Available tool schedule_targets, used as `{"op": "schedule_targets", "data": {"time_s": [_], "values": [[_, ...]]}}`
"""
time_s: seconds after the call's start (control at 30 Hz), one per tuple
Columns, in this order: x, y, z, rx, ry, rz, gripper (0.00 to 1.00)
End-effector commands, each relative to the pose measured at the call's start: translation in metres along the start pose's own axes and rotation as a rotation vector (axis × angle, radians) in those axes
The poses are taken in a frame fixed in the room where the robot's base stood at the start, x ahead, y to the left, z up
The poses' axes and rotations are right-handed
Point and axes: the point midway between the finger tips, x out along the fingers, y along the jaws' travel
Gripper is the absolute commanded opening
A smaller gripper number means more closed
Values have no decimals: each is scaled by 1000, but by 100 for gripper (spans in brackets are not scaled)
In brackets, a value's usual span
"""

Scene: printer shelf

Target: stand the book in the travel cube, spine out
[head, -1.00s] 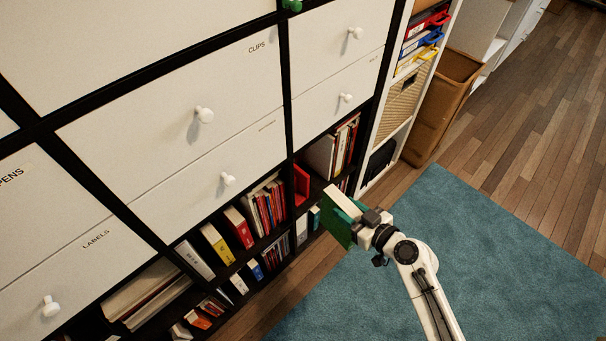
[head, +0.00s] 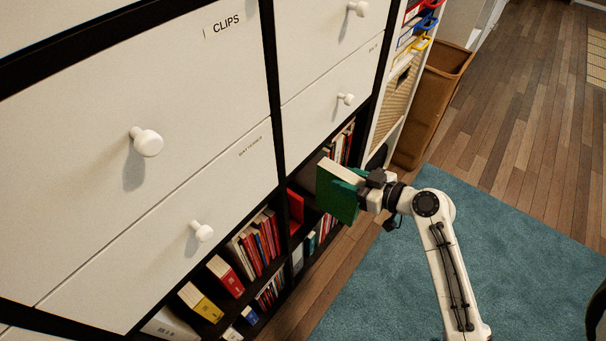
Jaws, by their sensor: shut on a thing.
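The green book (head: 335,196) with pale page edges is in my gripper (head: 364,187), which is shut on it. The book is roughly upright, with its pale page edge showing on top and its green cover facing the viewer. It hangs in front of the open cubes of the dark shelf. A cube behind it holds a red item (head: 296,207) at its left; the book hides part of that cube. No label for the travel cube can be read, so I cannot tell which cube it is.
White drawers (head: 238,165) with round knobs (head: 146,141) jut out above the open cubes. Books in red and yellow (head: 202,302) fill cubes at lower left. A brown bin (head: 430,107) stands beyond the shelf.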

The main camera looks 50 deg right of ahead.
Motion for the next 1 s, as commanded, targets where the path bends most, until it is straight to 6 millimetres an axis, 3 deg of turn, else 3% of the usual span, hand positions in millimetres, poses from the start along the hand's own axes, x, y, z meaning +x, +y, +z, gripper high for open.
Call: {"op": "schedule_targets", "data": {"time_s": [0.2, 0.57, 0.7, 1.0], "values": [[51, 0, -18, -2, 7, -1, 0], [125, 0, -40, -1, 4, -1, 0], [131, 0, -18, 2, 0, 2, 0], [137, 0, 1, 0, 2, 2, 0]]}}
